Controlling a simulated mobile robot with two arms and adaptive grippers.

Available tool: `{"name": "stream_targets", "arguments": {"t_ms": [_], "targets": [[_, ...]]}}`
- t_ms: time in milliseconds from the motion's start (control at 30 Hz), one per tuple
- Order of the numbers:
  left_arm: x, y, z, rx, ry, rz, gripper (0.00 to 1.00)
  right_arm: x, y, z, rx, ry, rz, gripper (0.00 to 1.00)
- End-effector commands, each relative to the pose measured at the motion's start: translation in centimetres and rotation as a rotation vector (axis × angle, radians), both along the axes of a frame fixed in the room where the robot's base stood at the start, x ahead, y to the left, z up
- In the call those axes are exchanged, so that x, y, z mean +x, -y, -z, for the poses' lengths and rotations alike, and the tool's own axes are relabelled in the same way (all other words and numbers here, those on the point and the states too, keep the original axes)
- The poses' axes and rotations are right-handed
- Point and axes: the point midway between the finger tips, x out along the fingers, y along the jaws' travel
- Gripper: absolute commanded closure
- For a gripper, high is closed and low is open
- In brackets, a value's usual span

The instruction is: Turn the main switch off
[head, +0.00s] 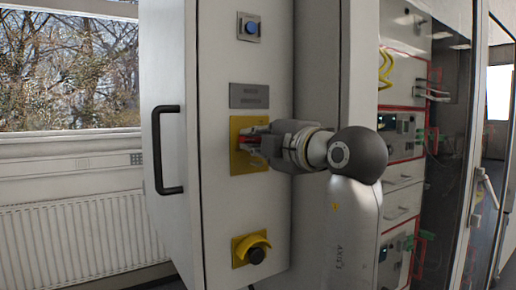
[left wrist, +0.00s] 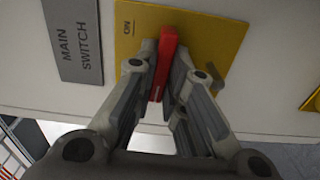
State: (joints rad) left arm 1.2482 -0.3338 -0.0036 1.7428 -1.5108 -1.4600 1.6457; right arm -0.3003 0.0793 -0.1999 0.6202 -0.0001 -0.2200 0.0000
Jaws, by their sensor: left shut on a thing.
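The main switch has a red handle (head: 250,141) on a yellow plate (head: 239,166) on the front of a tall light cabinet. My left gripper (head: 262,141) is at the plate, shut on the red handle. In the left wrist view the red handle (left wrist: 168,58) stands between the two fingers of my left gripper (left wrist: 165,65). A grey MAIN SWITCH sign (left wrist: 76,42) is beside the plate. The handle's exact setting is hard to tell. My right gripper is not seen.
Above the switch are a blue button (head: 251,28) and a grey label (head: 249,96). A yellow-shrouded black knob (head: 256,255) is below. A black door handle (head: 168,150) stands out at left. Equipment racks (head: 402,80) with cables are at right.

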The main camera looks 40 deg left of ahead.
Motion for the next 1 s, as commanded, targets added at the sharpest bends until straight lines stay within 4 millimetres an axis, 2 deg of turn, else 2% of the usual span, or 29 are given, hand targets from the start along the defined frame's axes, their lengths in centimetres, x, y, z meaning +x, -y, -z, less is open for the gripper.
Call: {"name": "stream_targets", "arguments": {"t_ms": [667, 700, 867, 1000], "targets": [[-0.02, -0.02, 0.26, -0.033, 0.061, -0.001, 1.00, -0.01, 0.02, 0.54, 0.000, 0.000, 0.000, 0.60], [-0.02, -0.02, 0.26, -0.033, 0.061, -0.001, 0.87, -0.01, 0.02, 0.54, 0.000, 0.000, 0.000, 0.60], [-0.01, -0.01, 0.21, -0.031, 0.061, -0.001, 0.67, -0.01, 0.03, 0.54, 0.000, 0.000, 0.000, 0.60], [0.00, -0.01, 0.16, -0.030, 0.061, 0.000, 0.67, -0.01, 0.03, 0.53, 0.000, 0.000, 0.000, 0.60]]}}
